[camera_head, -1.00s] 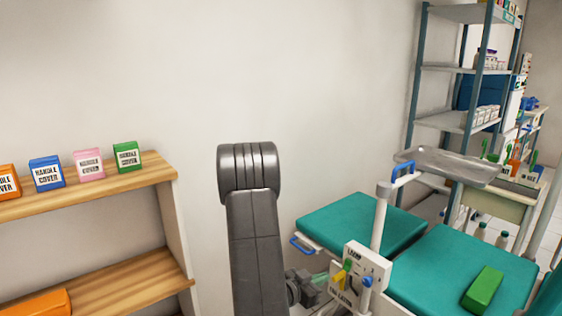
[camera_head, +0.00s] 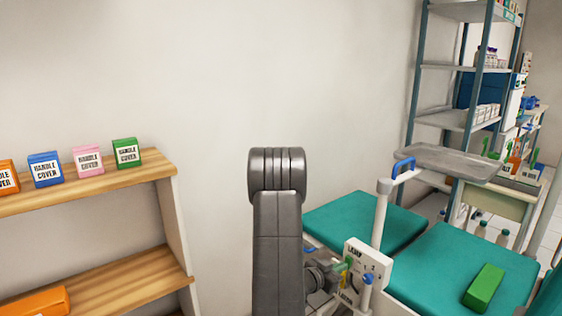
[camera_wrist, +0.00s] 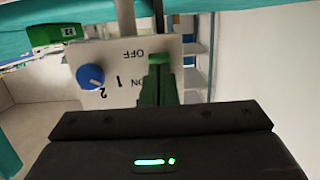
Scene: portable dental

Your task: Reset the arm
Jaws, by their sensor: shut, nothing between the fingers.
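My arm stands upright in the middle of the head view, its dark grey links in front of the wall. My gripper (camera_wrist: 160,80) shows in the wrist view as narrow dark green fingers, shut and empty, above the black gripper body. Just beyond the fingers is a white lamp control panel (camera_wrist: 125,60) with a blue knob (camera_wrist: 90,77) and OFF, ON, 1 and 2 markings, seen upside down. The panel also shows in the head view (camera_head: 372,262), right of my wrist. I cannot tell whether the fingers touch it. My arm partly hides the panel's surroundings.
A teal dental chair (camera_head: 440,262) with a green box (camera_head: 485,287) on it is at right. A grey tray (camera_head: 445,163) on a post stands above it. A wooden shelf (camera_head: 90,195) with handle cover boxes is at left. A metal rack (camera_head: 445,118) stands behind.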

